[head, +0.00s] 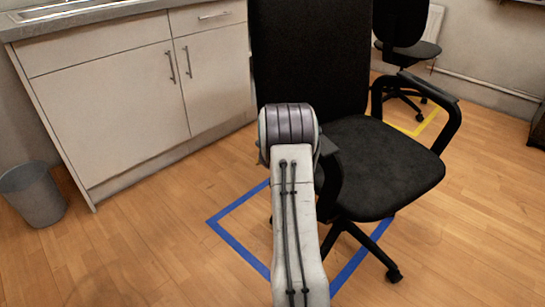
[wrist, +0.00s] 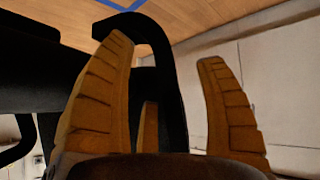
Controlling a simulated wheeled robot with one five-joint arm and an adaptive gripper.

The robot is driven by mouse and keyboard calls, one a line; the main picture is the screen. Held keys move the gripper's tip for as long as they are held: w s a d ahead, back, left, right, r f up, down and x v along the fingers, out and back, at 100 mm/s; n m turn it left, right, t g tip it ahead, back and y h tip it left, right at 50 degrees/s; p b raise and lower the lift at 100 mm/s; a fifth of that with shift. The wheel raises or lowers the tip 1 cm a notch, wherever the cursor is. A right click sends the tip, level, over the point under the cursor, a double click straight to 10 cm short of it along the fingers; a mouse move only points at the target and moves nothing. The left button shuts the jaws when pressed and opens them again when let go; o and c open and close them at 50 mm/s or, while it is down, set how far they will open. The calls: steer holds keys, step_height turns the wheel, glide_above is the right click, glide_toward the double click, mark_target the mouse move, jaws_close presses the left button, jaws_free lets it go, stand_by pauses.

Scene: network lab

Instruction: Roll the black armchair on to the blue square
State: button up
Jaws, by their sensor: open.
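The black armchair (head: 385,165) stands in front of me, its seat and armrest turned to the right. The blue square (head: 238,247) is taped on the floor, partly hidden by my arm and the chair. The chair overlaps its far right part, and one caster at the front right stands outside the line. A bit of blue tape also shows in the wrist view (wrist: 124,4). My gripper (wrist: 165,50) is open, with its brown fingers on either side of the chair's black armrest (wrist: 172,85). Contact is unclear. In the head view my arm hides the fingers.
A white cabinet (head: 110,110) stands behind the square at left, with a grey bin (head: 32,193) beside it. A second black chair (head: 405,50) stands at the back right by a yellow tape mark (head: 430,122). Floor at front left and right is clear.

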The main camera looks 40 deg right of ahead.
steer(key=v, duration=0.8)
steer(key=shift+s+a+r, duration=0.15)
steer(key=shift+r, duration=0.15)
steer(key=shift+c, duration=0.3)
